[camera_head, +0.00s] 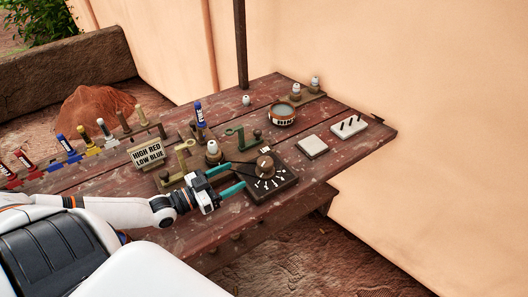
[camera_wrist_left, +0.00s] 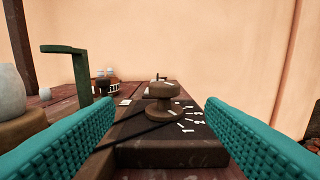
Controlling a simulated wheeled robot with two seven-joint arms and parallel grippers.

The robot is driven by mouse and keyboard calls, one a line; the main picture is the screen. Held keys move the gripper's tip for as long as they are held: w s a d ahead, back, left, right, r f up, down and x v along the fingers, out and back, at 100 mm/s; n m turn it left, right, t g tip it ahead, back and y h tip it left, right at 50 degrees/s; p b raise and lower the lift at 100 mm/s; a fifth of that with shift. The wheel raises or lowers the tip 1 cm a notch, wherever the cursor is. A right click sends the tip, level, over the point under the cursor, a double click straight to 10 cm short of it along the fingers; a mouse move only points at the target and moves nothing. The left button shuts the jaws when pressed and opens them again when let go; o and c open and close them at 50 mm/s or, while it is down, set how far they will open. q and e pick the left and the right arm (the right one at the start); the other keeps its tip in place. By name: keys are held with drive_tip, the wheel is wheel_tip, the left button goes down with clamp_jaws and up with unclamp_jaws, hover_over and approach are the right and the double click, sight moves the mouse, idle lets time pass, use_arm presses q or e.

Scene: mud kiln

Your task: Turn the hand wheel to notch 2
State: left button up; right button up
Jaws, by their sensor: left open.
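The hand wheel (camera_head: 265,166) is a brown knob on a dark square plate (camera_head: 284,187) with white marks fanned around it. I cannot read which notch it points to. It also shows in the left wrist view (camera_wrist_left: 164,98), straight ahead between the fingers. My left gripper (camera_head: 228,179) is open, with teal fingers pointing at the wheel from its left. In the left wrist view the gripper's fingers (camera_wrist_left: 160,140) stand wide apart, short of the wheel and not touching it. My right gripper is not in view.
A green bracket (camera_head: 236,139) and a white rounded piece on a base (camera_head: 213,150) stand close behind the gripper. A sign (camera_head: 148,153) reads "HIGH RED LOW BLUE". A tin marked BIN (camera_head: 283,115), a pale square block (camera_head: 312,146) and a pegged white block (camera_head: 348,126) lie farther right.

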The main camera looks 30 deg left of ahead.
sight(258, 165)
use_arm(q)
drive_tip(key=x, duration=0.4)
drive_tip(key=shift+d+r, duration=0.3)
drive_tip(key=shift+d, duration=0.15)
drive_tip(key=x, duration=0.6)
drive_tip(key=shift+w, duration=0.1)
drive_tip(key=shift+w+d+f, duration=0.1)
drive_tip(key=shift+w+f, duration=0.05)
drive_tip(key=shift+w, duration=0.3)
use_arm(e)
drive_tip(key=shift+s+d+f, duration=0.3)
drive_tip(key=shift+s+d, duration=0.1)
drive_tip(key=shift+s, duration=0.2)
